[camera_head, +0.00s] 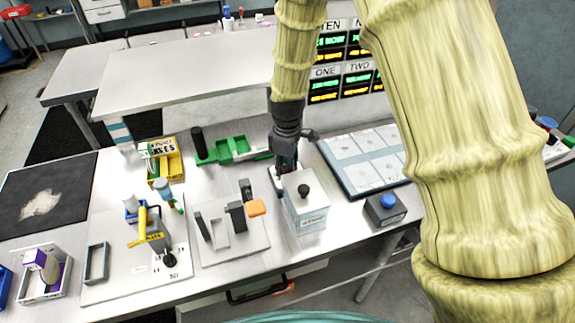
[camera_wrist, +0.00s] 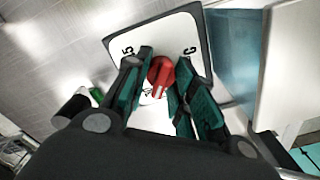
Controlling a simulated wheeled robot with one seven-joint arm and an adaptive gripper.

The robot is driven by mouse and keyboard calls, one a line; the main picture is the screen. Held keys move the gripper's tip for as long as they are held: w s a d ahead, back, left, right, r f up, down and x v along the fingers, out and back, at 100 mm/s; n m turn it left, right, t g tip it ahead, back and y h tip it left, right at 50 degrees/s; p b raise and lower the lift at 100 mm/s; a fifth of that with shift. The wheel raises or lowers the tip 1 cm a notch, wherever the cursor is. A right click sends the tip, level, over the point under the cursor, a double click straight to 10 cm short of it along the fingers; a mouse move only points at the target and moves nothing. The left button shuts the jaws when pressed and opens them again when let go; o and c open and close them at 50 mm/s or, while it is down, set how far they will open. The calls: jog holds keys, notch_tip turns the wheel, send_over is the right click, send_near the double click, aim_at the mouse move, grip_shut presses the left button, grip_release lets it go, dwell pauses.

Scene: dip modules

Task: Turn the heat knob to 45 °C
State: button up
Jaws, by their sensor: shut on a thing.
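The red heat knob (camera_wrist: 160,78) sits on a white dial plate (camera_wrist: 191,35) with a dark border, in the wrist view. The plate bears black marks, one reading "5" or "45" at its left and another at its upper right. My gripper (camera_wrist: 158,90) has its two green-padded fingers on either side of the knob, shut on it. A pale line on the knob points toward the bottom of the wrist view. In the head view my gripper (camera_head: 286,162) reaches down behind a white box (camera_head: 306,212), and the knob is hidden there.
The white box with a black top knob stands close beside my gripper. A grey board with pale sheets (camera_head: 363,158) lies to the right, and a dark box with a blue button (camera_head: 386,207) is in front of it. A green tray (camera_head: 228,150) lies to the left.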

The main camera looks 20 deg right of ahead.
jog(key=m, duration=0.5)
jog(key=shift+w+d+m+p, duration=0.1)
jog(key=shift+w+m+p, duration=0.05)
jog(key=shift+m+p, duration=0.2)
jog(key=m, duration=0.4)
jog(key=shift+d+m+p, duration=0.1)
jog(key=shift+m+p, duration=0.15)
jog(key=shift+p, duration=0.05)
jog(key=m+p, duration=0.1)
jog(key=m, duration=0.4)
jog(key=shift+d+r, duration=0.1)
jog(key=m, duration=0.4)
jog(key=shift+p, duration=0.3)
jog(key=shift+m, duration=0.4)
jog(key=o, duration=1)
jog(key=shift+o, duration=0.2)
notch_tip(320, 180, up, 12)
